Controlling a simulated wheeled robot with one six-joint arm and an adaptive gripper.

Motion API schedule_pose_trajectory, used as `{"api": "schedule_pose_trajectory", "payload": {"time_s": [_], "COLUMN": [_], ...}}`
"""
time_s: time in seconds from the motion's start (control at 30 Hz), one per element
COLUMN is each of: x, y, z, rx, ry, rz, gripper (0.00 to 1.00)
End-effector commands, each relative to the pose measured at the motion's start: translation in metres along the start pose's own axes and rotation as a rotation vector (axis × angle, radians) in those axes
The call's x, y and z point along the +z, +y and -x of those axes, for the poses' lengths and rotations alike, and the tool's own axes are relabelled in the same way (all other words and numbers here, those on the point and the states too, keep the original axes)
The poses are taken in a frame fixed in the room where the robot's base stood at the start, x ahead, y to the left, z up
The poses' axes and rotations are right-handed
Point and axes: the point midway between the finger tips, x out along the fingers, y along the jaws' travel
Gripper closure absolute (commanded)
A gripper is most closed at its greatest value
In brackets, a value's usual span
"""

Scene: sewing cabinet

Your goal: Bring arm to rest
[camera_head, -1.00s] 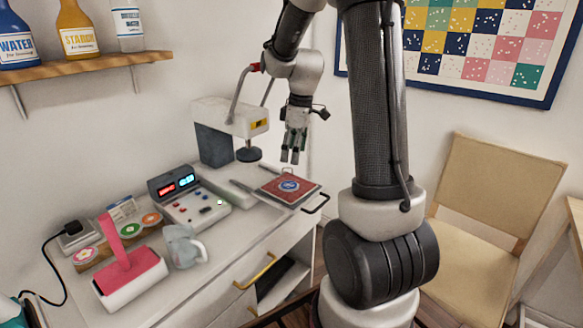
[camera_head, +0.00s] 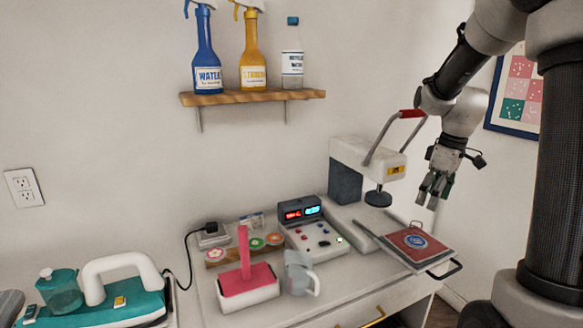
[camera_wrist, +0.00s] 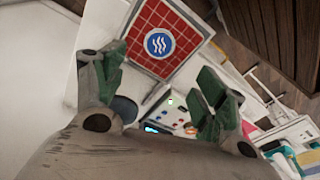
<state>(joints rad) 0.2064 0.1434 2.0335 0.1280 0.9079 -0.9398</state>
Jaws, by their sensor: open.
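My gripper (camera_head: 434,188) hangs in the air at the right, above and beyond the red gridded pad. Its fingers point down, spread and empty. In the wrist view the open fingers (camera_wrist: 160,85) frame the space over the cabinet top, with nothing between them. The red pad (camera_head: 395,238) with a round blue emblem lies on a tray at the right end of the cabinet top. It also shows in the wrist view (camera_wrist: 180,22), past the fingertips.
A white press (camera_head: 360,158) with a red-tipped lever stands left of my gripper. A control box (camera_head: 318,238), a pink-handled block (camera_head: 248,280) and a clear jug (camera_head: 298,270) sit on the cabinet. A teal iron (camera_head: 110,300) is at left. Bottles stand on a wall shelf (camera_head: 250,97).

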Motion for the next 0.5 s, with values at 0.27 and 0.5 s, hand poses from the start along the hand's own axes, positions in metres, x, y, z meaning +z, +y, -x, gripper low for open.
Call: {"api": "schedule_pose_trajectory", "payload": {"time_s": [0.27,0.5], "x": [0.047,0.085], "y": [-0.049,-0.111], "z": [0.004,0.04], "rx": [-0.012,0.058], "ry": [-0.074,-0.029], "rz": [-0.444,-0.675], "gripper": [0.28,0.28]}}
